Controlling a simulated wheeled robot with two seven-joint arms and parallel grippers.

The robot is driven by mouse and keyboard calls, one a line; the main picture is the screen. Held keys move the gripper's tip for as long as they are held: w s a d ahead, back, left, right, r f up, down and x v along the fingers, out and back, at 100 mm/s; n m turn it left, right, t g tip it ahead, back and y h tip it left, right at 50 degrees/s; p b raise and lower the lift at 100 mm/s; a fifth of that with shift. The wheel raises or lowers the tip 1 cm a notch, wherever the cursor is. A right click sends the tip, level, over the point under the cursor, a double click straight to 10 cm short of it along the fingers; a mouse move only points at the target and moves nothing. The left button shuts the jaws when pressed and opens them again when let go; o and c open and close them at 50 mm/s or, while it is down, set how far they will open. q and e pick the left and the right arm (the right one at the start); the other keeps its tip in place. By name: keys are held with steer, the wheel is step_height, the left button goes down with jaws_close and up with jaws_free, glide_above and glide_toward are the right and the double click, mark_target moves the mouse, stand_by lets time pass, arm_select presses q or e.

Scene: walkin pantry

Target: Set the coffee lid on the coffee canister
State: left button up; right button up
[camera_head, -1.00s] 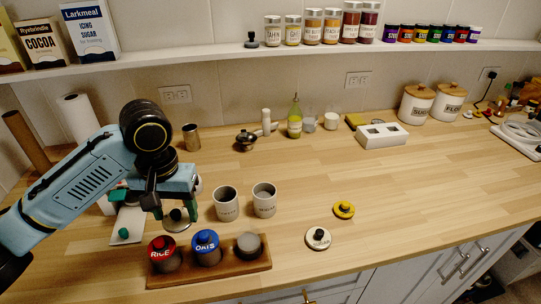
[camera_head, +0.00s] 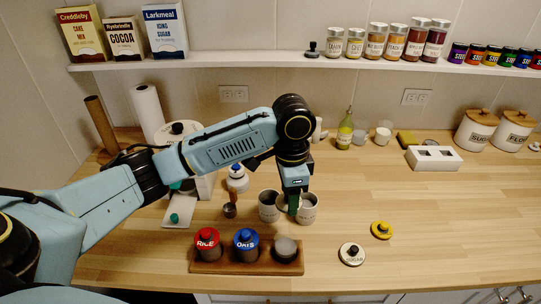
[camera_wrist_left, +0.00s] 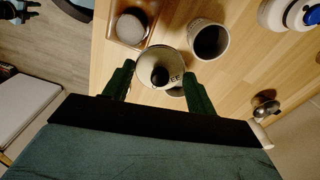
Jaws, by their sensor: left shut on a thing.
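My left gripper (camera_head: 292,206) is shut on the coffee lid, a pale round lid with a black knob and letters ending in "EE" (camera_wrist_left: 147,60). The gripper also shows in the left wrist view (camera_wrist_left: 158,66), with a green finger on either side of the lid. Two open grey canisters stand side by side on the counter: the left one (camera_head: 268,207) and the right one (camera_head: 309,209). The gripper is at the right canister, which is partly hidden behind the fingers. The left canister also shows uncovered in the wrist view (camera_wrist_left: 209,40). I cannot read which canister is labelled coffee, nor tell whether the lid touches a rim.
A wooden rack (camera_head: 222,268) with red-lidded, blue-lidded and grey-topped jars stands in front. The sugar lid (camera_head: 351,255) and a yellow lid (camera_head: 382,230) lie to the right. A blue-and-white bottle (camera_head: 237,180) stands behind left. The right counter is mostly clear.

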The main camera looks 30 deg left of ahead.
arm_select(q)
steer(key=w+a+r+m+p, duration=0.15)
steer(key=a+m+p, duration=0.35)
steer(key=m, duration=0.8)
steer(key=w+a+r+m+p, duration=0.15)
steer(key=m+p, duration=0.55)
steer(key=m, duration=0.7)
step_height(320, 180, down, 7)
steer(key=b, duration=0.2)
steer(key=shift+a+f+b, duration=0.15)
steer(key=shift+a+b, duration=0.25)
steer(key=shift+a, duration=0.05)
steer(key=shift+w+p, duration=0.15)
steer(key=shift+p, duration=0.35)
steer(key=shift+f, duration=0.5)
stand_by(0.8)
steer(key=o, duration=1.4)
steer(key=shift+o, duration=0.2)
steer(key=shift+r, duration=0.1)
